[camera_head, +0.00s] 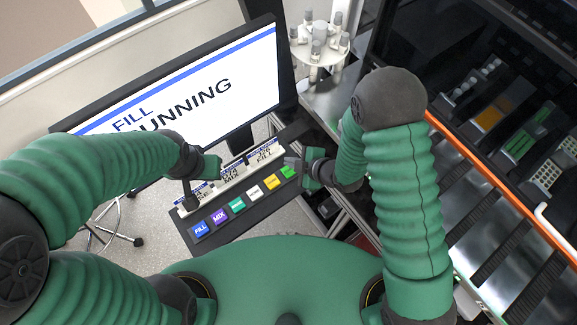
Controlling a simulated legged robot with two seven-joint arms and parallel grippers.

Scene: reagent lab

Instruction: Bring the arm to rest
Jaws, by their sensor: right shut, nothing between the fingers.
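My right arm (408,215) comes up from the lower right and bends back toward the middle. My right gripper (292,168) is shut and empty, close to the right end of the button panel and the green button (289,172). My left arm (100,180) comes in from the left. My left gripper (196,190) is over the left end of the panel's label cards; its fingers are partly hidden and too small to read.
The button panel (216,236) carries several coloured buttons, including FILL (200,230) and MIX (219,216). Behind it a monitor (200,85) reads "FILL RUNNING". A white vial carousel (320,48) stands at the top. An orange-edged rack bench (490,185) fills the right side.

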